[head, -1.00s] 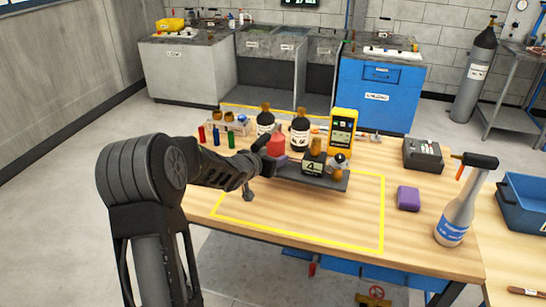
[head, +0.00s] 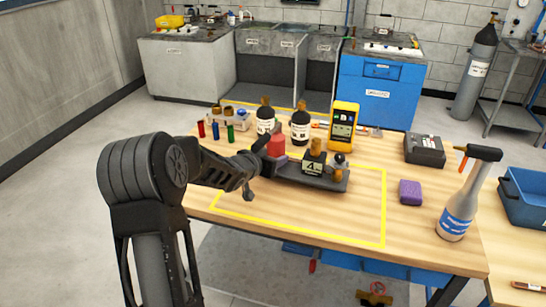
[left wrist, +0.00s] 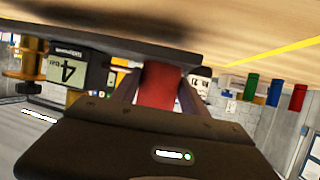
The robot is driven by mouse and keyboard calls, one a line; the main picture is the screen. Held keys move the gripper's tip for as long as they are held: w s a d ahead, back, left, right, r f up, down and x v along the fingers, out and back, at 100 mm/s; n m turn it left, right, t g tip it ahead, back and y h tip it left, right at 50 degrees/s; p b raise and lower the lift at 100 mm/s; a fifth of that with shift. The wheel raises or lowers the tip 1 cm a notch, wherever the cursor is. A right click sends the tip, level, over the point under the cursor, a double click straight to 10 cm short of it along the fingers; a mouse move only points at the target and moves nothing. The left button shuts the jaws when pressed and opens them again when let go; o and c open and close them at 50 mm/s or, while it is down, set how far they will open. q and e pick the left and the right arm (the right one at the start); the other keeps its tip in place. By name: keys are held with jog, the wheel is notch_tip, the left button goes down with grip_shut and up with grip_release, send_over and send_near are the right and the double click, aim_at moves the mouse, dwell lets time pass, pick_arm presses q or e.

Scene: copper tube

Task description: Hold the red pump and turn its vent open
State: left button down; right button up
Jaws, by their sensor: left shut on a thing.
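The red pump (head: 277,146) stands at the left end of a dark stand on the table, partly hidden by my left gripper. My left gripper (head: 265,149) reaches in from the left and is shut on the pump. In the left wrist view, which is upside down, the red pump body (left wrist: 158,82) sits between the two fingers (left wrist: 158,98). I cannot make out the vent's position. My right gripper is not in view.
Two dark bottles (head: 300,127) and a yellow meter (head: 343,126) stand behind the pump. Small coloured vials (head: 215,131) are at the left. A purple sponge (head: 410,191) and a spray bottle (head: 460,206) are at the right. The table front is clear.

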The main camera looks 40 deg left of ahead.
pick_arm(q)
jog(key=shift+w+f+b, duration=0.15)
jog(key=shift+f+b, duration=0.8)
jog(key=shift+b, duration=0.15)
jog(key=shift+f, duration=0.15)
dwell(0.5)
jog(key=shift+s+f, duration=0.2)
jog(key=shift+f, duration=0.2)
dwell(0.5)
